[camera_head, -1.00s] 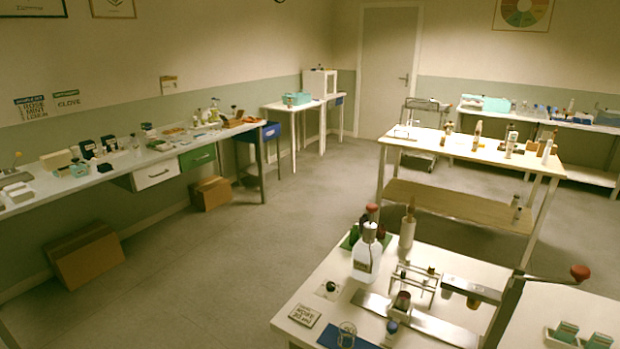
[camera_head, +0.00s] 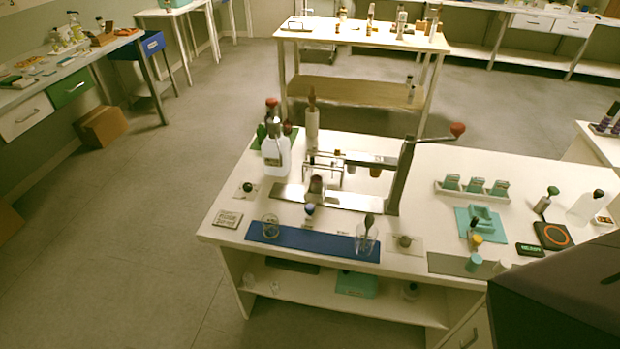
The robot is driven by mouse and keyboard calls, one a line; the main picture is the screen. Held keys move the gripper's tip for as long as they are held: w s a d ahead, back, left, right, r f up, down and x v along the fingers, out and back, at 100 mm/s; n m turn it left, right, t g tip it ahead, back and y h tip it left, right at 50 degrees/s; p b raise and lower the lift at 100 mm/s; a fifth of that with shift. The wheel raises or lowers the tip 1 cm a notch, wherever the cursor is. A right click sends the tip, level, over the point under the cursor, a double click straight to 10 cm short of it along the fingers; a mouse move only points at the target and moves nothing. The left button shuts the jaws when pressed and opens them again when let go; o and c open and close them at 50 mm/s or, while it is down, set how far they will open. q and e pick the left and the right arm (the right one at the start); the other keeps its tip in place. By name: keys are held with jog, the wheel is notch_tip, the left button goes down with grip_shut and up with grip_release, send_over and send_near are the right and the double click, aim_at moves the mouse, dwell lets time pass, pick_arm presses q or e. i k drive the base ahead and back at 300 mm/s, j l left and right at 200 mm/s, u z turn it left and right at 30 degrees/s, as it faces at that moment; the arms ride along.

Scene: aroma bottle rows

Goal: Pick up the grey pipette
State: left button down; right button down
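A dark grey bulb-topped piece (camera_head: 369,220), which looks like the grey pipette, stands in a clear glass beaker (camera_head: 366,243). The beaker is at the right end of a blue mat (camera_head: 320,242) on the near white bench. The lower part of the piece is blurred by the glass, so I cannot tell its full shape. Neither of my grippers is in view.
On the near bench (camera_head: 410,232), a second glass (camera_head: 270,226) is at the mat's left end. A lever press (camera_head: 402,180) and a white bottle (camera_head: 276,155) stand behind. A scale (camera_head: 552,236) is at right. Open floor (camera_head: 150,230) lies left. A dark shape covers the lower right corner.

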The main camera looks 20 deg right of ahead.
aim_at(369, 218)
jog(key=z, duration=1.15)
jog(key=k+l, duration=0.05)
jog(key=l, duration=0.05)
